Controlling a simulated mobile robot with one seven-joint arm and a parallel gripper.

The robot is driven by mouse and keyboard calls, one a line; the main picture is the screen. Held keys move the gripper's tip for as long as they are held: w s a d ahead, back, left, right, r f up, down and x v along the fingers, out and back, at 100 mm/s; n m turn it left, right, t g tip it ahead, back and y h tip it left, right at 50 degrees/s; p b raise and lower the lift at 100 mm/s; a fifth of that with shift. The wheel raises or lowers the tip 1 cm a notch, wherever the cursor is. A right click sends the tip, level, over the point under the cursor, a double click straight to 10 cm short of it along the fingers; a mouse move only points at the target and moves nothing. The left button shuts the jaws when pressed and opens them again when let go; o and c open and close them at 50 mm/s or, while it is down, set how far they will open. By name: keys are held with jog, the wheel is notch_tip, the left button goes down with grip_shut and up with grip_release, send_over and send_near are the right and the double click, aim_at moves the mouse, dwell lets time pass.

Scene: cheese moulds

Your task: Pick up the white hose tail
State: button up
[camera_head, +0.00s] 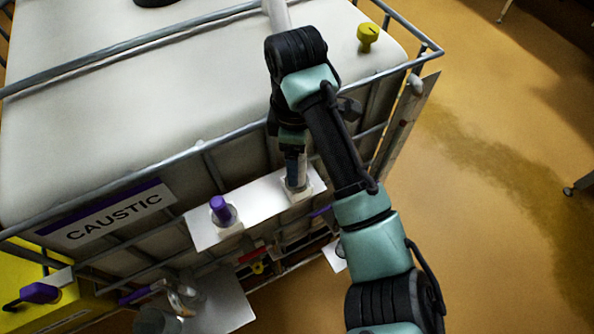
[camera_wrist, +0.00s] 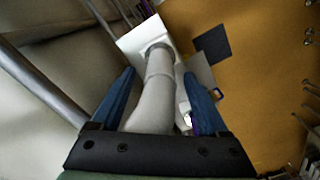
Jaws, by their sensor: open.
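The white hose tail (camera_wrist: 158,92) is a pale tube that fills the middle of the wrist view. Its far end meets a grey ring on a white shelf plate (camera_wrist: 133,40). My gripper (camera_wrist: 159,76) is open, with one blue finger on each side of the tube. I cannot tell whether either finger touches it. The tube's near part is hidden behind the gripper's dark palm. In the head view my gripper (camera_head: 296,178) points down at the right end of the shelf plate (camera_head: 258,208), in front of the caged tank. The hose tail is mostly hidden there by my arm.
A purple-topped piece (camera_head: 221,209) stands on the shelf plate to the left. The tank's metal cage rail (camera_head: 160,157) runs close behind, with a CAUSTIC sign (camera_head: 105,213). A yellow cap (camera_head: 367,36) is on the tank top. The ochre floor (camera_head: 480,200) at right is open.

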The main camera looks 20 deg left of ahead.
jog(key=shift+f+p, duration=0.35)
jog(key=shift+f, duration=1.55)
grip_shut()
